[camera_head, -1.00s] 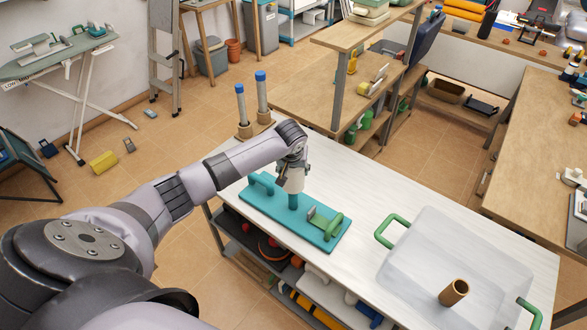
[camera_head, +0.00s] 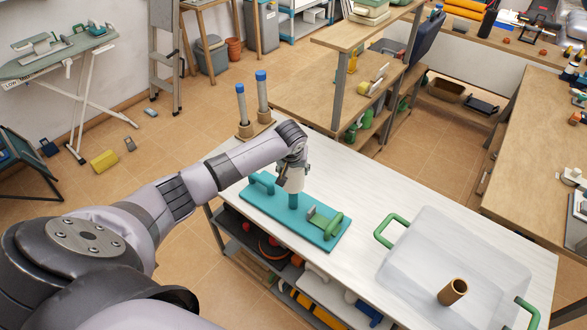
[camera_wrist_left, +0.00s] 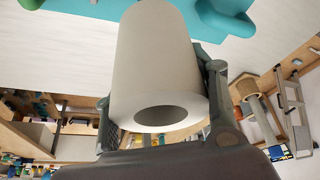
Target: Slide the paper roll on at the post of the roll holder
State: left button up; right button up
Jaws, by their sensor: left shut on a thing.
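My left gripper (camera_head: 283,179) is shut on a white paper roll (camera_wrist_left: 157,55), one finger on each side. In the head view the roll (camera_head: 294,181) is upright above the teal roll holder (camera_head: 265,207) on the white table. The holder's teal post (camera_head: 293,201) shows just below the roll, in line with it. I cannot tell whether the post's tip is inside the roll. In the wrist view the near end of the roll shows an open hole, with no post seen in it, and part of the teal holder (camera_wrist_left: 103,9) lies behind. My right gripper is not in view.
The holder has a teal arch (camera_head: 262,182) at its left and a green part (camera_head: 333,226) at its right. A clear tray (camera_head: 420,260) with green handles holds a brown tube (camera_head: 453,291). Two blue-tipped posts (camera_head: 262,95) stand at the table's back corner. White tabletop is bare between holder and tray.

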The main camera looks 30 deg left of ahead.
aim_at(292, 181)
pick_arm(q)
jog(key=shift+d+p, duration=0.1)
jog(key=shift+p, duration=0.3)
jog(key=shift+f+b, duration=1.3)
jog(key=shift+f, duration=0.85)
jog(key=shift+f+b, duration=2.3)
jog(key=shift+f, duration=1.3)
jog(key=o, duration=1.3)
jog(key=v, duration=1.1)
jog(key=shift+s+d+r, duration=0.1)
jog(key=shift+s+r, duration=0.1)
jog(key=shift+r, duration=0.25)
